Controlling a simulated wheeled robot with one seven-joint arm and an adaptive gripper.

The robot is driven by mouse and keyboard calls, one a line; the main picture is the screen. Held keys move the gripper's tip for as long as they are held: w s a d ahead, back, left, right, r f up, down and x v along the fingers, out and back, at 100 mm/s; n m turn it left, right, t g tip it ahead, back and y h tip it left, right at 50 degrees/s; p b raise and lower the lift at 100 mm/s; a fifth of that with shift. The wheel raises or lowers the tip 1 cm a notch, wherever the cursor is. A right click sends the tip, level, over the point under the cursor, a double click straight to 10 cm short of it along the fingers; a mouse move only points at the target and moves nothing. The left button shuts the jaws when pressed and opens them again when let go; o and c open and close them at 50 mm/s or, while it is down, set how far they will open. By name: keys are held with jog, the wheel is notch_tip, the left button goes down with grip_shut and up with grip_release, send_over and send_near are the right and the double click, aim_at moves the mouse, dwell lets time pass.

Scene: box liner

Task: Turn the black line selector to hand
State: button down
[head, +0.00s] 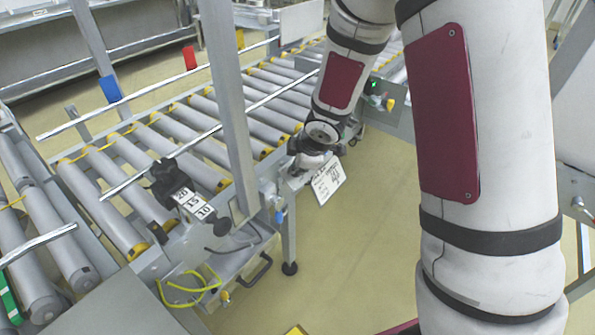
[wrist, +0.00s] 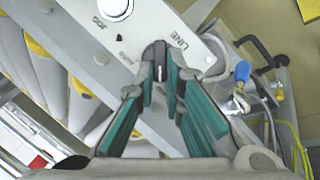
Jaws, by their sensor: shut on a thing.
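The black line selector (wrist: 156,50) sits on a grey panel (wrist: 190,22) marked LINE, AUTO and JOG in the wrist view. My gripper (wrist: 160,72), with teal pads, reaches over the panel with its fingertips closed on the selector's sides. The AUTO marking is just left of the selector and LINE is on its right. No hand marking can be read. In the head view my gripper (head: 307,158) is at the end post of the roller conveyor, and the selector is hidden there.
A white round button (wrist: 115,8) is on the same panel by JOG. A blue-handled valve (wrist: 242,71) and a black handle (wrist: 256,46) are to the right. A white tag (head: 328,180) hangs beside my gripper. Conveyor rollers (head: 180,122) lie left; open floor (head: 355,265) lies in front.

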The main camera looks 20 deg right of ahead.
dwell(0.4)
jog(key=c, duration=1.7)
grip_release()
jog(key=shift+v, duration=5.9)
jog(key=shift+s, duration=0.1)
